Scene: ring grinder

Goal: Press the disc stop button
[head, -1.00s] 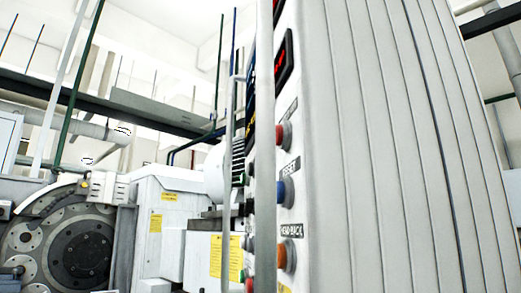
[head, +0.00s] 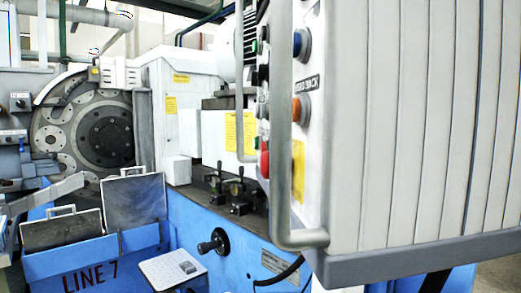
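A white control box (head: 400,130) fills the right side of the head view, its button panel seen at a steep slant. A blue button (head: 301,43) and an orange button (head: 300,108), labelled as head back, sit on the panel. A red button (head: 264,160) is lower and further along, partly behind a grey handle bar (head: 283,130). Small green and black knobs (head: 263,40) stand near the far edge. No disc stop label is readable, so I cannot tell which button it is. Neither of my grippers is in view.
The vertical handle bar runs in front of the panel. A large round disc (head: 102,137) is at the left on the machine. Below are a blue bin marked LINE 7 (head: 92,276), grey panels with handles, lever knobs (head: 239,190) and a hand crank (head: 214,243).

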